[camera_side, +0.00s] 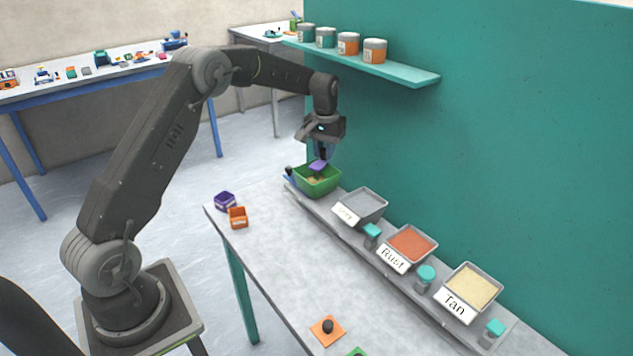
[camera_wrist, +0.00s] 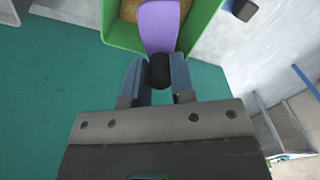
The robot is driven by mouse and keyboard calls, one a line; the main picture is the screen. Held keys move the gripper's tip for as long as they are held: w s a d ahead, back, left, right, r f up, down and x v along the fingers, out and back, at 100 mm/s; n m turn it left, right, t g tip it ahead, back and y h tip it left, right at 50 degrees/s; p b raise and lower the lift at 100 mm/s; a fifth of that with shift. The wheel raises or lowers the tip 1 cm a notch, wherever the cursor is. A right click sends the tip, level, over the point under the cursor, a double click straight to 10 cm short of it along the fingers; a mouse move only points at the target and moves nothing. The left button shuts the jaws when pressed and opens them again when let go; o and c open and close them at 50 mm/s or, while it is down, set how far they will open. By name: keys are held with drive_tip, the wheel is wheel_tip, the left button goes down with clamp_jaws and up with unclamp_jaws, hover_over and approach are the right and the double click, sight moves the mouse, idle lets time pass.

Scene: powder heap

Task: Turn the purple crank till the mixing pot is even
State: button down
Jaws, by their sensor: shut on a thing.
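The mixing pot is a green box (camera_side: 318,187) at the far end of the grey ledge, against the teal wall; its rim also shows in the wrist view (camera_wrist: 203,22). The purple crank (camera_side: 318,165) lies over the pot's opening, and its flat arm fills the upper middle of the wrist view (camera_wrist: 158,25). My gripper (camera_side: 323,153) is shut on the crank's black knob (camera_wrist: 159,72), with one finger on each side. Tan-brown material shows in a small part of the pot; the crank hides much of the inside, so its evenness cannot be judged.
Trays of grey (camera_side: 364,206), rust (camera_side: 412,244) and tan powder (camera_side: 473,287) line the ledge, with teal-lidded jars between. A purple box (camera_side: 225,200) and an orange box (camera_side: 238,217) sit on the table. A shelf with tins (camera_side: 410,73) juts out above.

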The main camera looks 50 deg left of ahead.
drive_tip(key=c, duration=1.1)
unclamp_jaws()
drive_tip(key=shift+r, duration=4)
wheel_tip(320, 180, down, 8)
drive_tip(key=shift+r, duration=0.15)
drive_tip(key=shift+s+a, duration=0.35)
drive_tip(key=shift+a, duration=0.25)
